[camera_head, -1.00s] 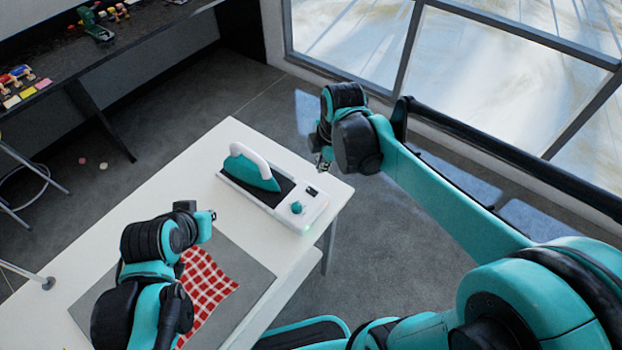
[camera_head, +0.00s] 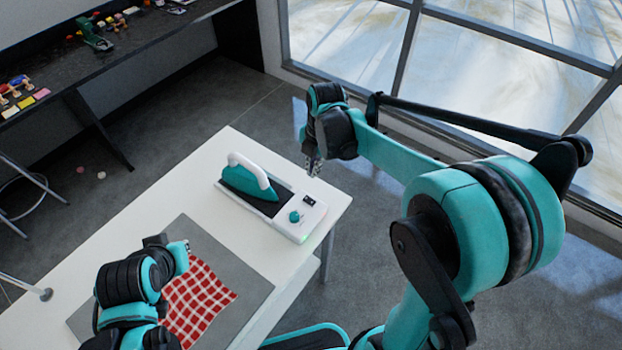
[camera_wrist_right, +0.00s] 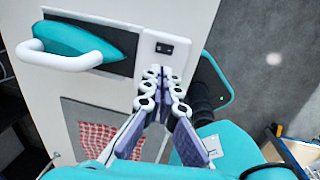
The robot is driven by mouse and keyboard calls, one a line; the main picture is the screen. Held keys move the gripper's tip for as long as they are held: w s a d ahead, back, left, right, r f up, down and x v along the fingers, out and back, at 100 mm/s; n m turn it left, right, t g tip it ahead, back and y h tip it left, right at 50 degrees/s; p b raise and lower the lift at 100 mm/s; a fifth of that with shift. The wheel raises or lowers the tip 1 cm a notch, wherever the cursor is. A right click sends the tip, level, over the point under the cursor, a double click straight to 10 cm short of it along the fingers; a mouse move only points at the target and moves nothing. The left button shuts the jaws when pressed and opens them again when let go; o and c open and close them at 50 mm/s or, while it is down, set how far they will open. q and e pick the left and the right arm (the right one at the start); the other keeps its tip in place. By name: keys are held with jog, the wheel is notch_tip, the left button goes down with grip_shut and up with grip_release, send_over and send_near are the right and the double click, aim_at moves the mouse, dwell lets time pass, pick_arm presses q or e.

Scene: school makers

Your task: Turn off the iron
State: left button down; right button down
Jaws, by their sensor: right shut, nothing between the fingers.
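The teal iron (camera_head: 247,181) with a white handle rests on the dark pad of a white base station (camera_head: 293,226) on the table. The station carries a teal round knob (camera_head: 295,216), a small black switch panel (camera_head: 309,201) and a green glow at its near edge. My right gripper (camera_head: 313,168) is shut and empty, above the station's right end. In the right wrist view the gripper (camera_wrist_right: 162,75) covers the knob area, just below the switch panel (camera_wrist_right: 164,48); contact is not visible. My left gripper (camera_head: 187,246) is over the grey mat, its fingers too small to judge.
A red checked cloth (camera_head: 205,300) lies on the grey mat (camera_head: 245,287) on the white table (camera_head: 180,185). A dark workbench (camera_head: 60,75) with toys and tools stands at the upper left, a stool beside it. A window is behind my right arm.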

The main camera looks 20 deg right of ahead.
aim_at(308, 198)
jog(key=f+b, duration=0.1)
jog(key=f, duration=0.3)
jog(key=w+f+b, duration=0.1)
jog(key=f, duration=0.3)
jog(key=a+f+b, duration=0.1)
jog(key=f, duration=0.3)
jog(key=shift+w+f, duration=0.15)
jog(key=shift+f, duration=0.2)
jog(key=shift+b, duration=0.3)
jog(key=shift+w+f+b, duration=0.1)
jog(key=shift+f+b, duration=0.25)
jog(key=shift+f, duration=0.05)
jog(key=shift+r, duration=0.1)
jog(key=shift+s, duration=0.2)
